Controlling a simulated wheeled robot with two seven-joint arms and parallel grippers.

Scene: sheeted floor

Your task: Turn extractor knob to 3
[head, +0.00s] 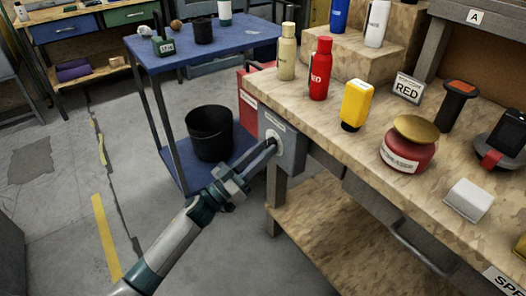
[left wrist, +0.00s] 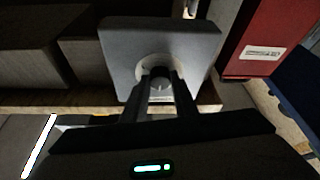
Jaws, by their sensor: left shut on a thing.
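The extractor control is a grey box (head: 289,151) fixed to the left end of the workbench, with a small label at its top. Its round knob (head: 271,140) sits on the front face, partly hidden by my fingers. My left gripper (head: 270,146) reaches up to the box and is shut on the knob. In the left wrist view the grey box (left wrist: 118,52) fills the middle, and the two fingers (left wrist: 160,82) close on the dark knob (left wrist: 160,72) in front of a pale round dial. The dial numbers cannot be read. My right gripper is not in view.
The workbench (head: 335,119) holds several bottles, a red jar (head: 408,152) and a "RED" sign (head: 407,88). A blue cart (head: 225,48) with a black bin (head: 209,133) stands left of the box. A red cabinet (head: 250,97) is behind it. The floor at left is clear.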

